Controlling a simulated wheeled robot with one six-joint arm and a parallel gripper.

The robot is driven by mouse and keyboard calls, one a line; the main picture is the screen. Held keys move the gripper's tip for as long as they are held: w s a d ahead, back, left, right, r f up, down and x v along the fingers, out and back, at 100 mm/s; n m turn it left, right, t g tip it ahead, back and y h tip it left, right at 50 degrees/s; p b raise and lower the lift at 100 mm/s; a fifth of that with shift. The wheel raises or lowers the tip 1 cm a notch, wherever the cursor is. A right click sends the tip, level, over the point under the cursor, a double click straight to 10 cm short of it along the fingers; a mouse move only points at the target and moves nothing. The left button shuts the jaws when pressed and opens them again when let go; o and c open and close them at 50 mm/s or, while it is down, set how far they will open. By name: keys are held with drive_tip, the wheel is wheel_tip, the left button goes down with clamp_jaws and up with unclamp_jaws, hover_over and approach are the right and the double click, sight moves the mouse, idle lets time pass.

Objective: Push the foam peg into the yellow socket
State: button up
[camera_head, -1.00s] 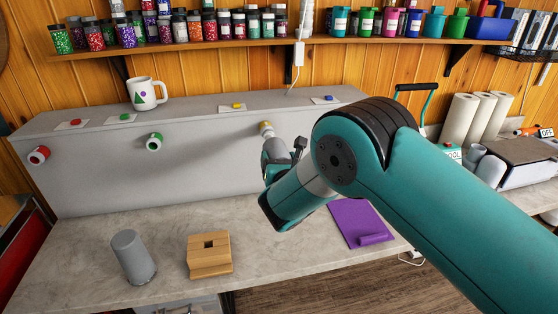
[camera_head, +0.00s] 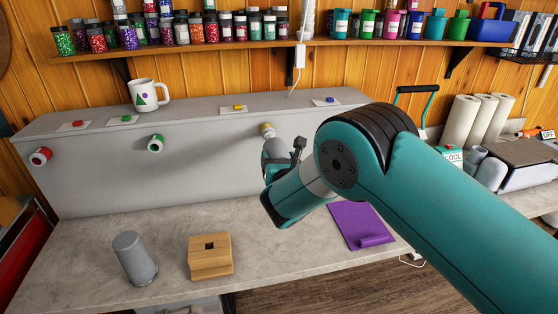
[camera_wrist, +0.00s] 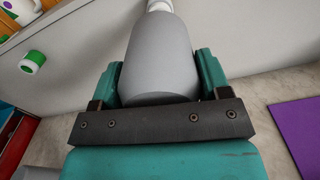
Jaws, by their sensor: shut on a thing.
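The foam peg is a thick grey cylinder (camera_wrist: 160,55), held lengthwise between my gripper's teal fingers in the wrist view. My gripper (camera_wrist: 158,82) is shut on it. In the head view, my gripper (camera_head: 278,154) is at the grey wall panel, with the peg's grey end against or very near the yellow socket (camera_head: 267,129). In the wrist view, a white ring (camera_wrist: 159,5) shows at the peg's far end. I cannot tell how deep the peg sits, as it hides the socket's mouth.
A red socket (camera_head: 41,156) and a green socket (camera_head: 156,143) stick out of the panel to the left. A grey cylinder (camera_head: 134,258) and a wooden block with a square hole (camera_head: 210,258) stand on the bench. A purple mat (camera_head: 360,225) lies right.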

drive_tip(key=shift+w+a+r, duration=0.1)
drive_tip(key=shift+w+r, duration=0.05)
drive_tip(key=shift+w, duration=0.25)
idle(1.4)
drive_tip(key=o, duration=1.6)
drive_tip(key=shift+w, duration=0.15)
drive_tip(key=shift+o, duration=0.2)
drive_tip(key=shift+f, duration=0.2)
drive_tip(key=shift+b+v, duration=0.45)
drive_tip(key=shift+v, duration=1)
drive_tip(key=b+v, duration=0.2)
drive_tip(key=v, duration=0.2)
